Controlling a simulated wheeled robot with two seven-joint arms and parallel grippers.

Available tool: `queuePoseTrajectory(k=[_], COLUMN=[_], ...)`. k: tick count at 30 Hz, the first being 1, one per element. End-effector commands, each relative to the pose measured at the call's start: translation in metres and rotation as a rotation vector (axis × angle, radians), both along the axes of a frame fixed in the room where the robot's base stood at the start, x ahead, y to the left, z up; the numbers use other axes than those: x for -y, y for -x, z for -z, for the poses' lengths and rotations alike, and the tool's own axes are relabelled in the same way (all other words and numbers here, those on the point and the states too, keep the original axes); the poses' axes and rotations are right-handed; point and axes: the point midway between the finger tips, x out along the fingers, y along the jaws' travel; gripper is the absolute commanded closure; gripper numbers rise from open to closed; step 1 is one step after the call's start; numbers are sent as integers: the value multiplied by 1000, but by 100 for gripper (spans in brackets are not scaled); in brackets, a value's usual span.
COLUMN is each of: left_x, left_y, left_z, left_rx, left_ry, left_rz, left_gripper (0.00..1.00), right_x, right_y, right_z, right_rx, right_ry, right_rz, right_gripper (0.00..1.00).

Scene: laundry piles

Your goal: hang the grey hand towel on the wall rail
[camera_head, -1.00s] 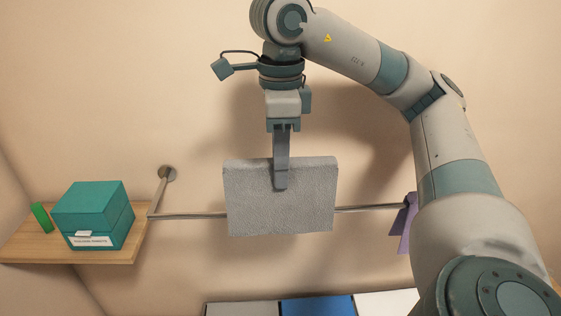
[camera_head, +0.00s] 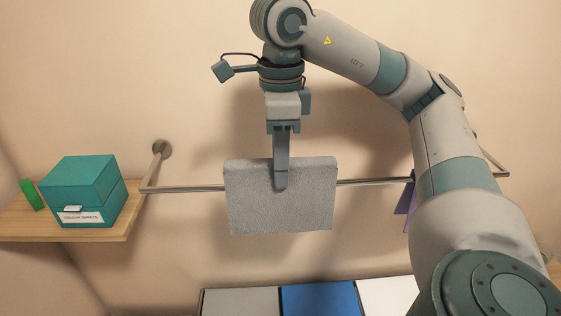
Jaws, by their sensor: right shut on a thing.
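The grey hand towel (camera_head: 282,212) hangs as a thick folded rectangle in the middle of the head view. My right gripper (camera_head: 281,184) points down and is shut on the towel's upper middle. The wall rail (camera_head: 188,189) runs left to right at the height of the towel's upper part. The towel hides the rail's middle stretch; its top edge shows above the rail's line. I cannot tell whether the towel touches the rail or has a layer behind it. My left gripper is not in view.
A purple cloth (camera_head: 405,205) hangs on the rail at the right, partly behind my right arm. A teal box (camera_head: 83,192) and a small green item (camera_head: 32,195) stand on a wooden shelf (camera_head: 70,232) at the left. Grey, blue (camera_head: 318,300) and white bins line the bottom.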

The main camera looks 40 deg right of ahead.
Motion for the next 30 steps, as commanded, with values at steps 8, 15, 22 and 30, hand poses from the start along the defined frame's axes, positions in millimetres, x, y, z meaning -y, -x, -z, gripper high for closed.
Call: queuePoseTrajectory(k=[8,15,22,30], left_x=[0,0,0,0], left_y=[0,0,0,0], left_z=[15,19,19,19], left_rx=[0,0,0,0], left_ry=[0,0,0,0], left_rz=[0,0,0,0], left_gripper=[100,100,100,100], right_x=[0,0,0,0], right_y=[0,0,0,0], right_z=[18,22,22,22], right_rx=[0,1,1,0], right_ry=[0,1,1,0], right_rz=[0,0,0,0], right_gripper=[99,99,99,53])
